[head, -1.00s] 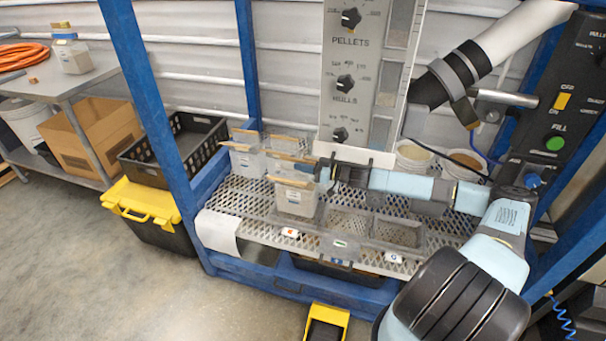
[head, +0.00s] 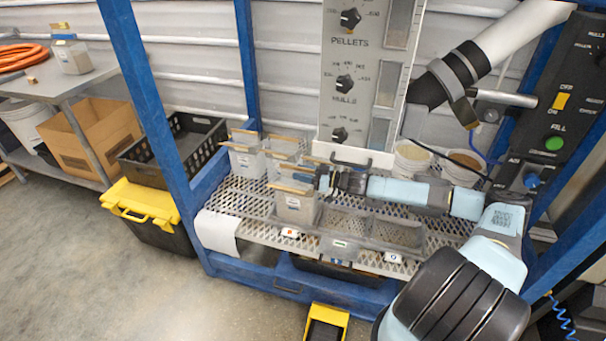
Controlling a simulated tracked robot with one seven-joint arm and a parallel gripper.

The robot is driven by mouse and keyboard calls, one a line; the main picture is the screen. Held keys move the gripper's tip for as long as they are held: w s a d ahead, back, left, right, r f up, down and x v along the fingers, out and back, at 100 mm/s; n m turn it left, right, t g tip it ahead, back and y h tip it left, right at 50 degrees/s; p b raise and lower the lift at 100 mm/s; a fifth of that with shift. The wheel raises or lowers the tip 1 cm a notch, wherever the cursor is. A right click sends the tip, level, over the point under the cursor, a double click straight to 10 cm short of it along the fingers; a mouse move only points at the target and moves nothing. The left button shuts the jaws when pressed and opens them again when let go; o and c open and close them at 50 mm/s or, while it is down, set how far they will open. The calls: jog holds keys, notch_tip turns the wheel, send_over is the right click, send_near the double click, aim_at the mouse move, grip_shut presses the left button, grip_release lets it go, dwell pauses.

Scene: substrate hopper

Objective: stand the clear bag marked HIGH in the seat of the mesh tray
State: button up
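A clear bag (head: 296,210) with pale contents and a wooden bar across its top stands upright at the left seat of the mesh tray (head: 368,247). Its marking is too small to read. My gripper (head: 321,181) reaches in from the right at the right end of the bag's top bar. Its fingers seem shut on the bag, though the fingertips are small and partly hidden. The bag's base is behind the tray's front wall, so I cannot tell whether it touches the floor. The tray's middle and right seats look empty.
More clear bags (head: 246,160) with wooden bars stand close behind on the mesh shelf (head: 228,197). The dial panel (head: 345,75) rises behind my gripper. Two white buckets (head: 412,157) stand at the back right. A blue post (head: 150,100) is at the left.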

jog(key=v, duration=1.2)
dwell(0.3)
jog(key=shift+s, duration=0.1)
